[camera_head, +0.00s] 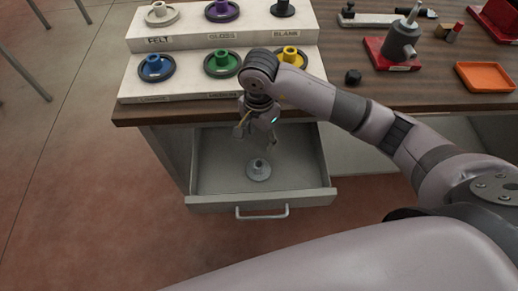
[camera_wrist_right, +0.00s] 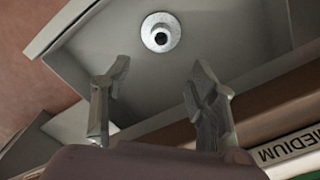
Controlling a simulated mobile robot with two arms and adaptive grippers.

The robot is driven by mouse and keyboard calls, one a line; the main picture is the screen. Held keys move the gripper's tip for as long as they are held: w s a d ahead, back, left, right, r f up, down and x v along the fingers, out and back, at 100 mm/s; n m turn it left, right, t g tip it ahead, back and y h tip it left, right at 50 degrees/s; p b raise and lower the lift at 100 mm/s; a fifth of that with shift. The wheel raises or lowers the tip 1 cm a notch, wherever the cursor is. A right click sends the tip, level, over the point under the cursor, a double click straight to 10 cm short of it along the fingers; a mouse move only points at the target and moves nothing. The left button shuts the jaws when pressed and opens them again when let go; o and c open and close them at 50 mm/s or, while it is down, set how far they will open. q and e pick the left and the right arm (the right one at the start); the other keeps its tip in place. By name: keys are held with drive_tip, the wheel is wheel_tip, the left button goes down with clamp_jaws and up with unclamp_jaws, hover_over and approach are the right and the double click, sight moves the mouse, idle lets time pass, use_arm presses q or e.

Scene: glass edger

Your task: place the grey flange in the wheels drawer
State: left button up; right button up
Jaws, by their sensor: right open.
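The grey flange (camera_head: 258,169) lies on the floor of the open drawer (camera_head: 262,202), which is pulled out under the table. The flange also shows in the right wrist view (camera_wrist_right: 160,32), seen from above with its dark bore, near the top. My right gripper (camera_head: 257,135) is above the drawer, between the flange and the table edge. Its fingers are open and empty in the wrist view (camera_wrist_right: 160,90), with the flange apart from them. No drawer label is readable. My left gripper is not in view.
A stepped white rack (camera_head: 222,42) with coloured wheels stands on the table (camera_head: 340,100) behind my right gripper. A red-based tool (camera_head: 398,45), a dark knob (camera_head: 353,77) and an orange tray (camera_head: 485,77) are on the right. The drawer floor around the flange is clear.

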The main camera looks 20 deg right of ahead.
wheel_tip(320, 180, up, 4)
idle(0.7)
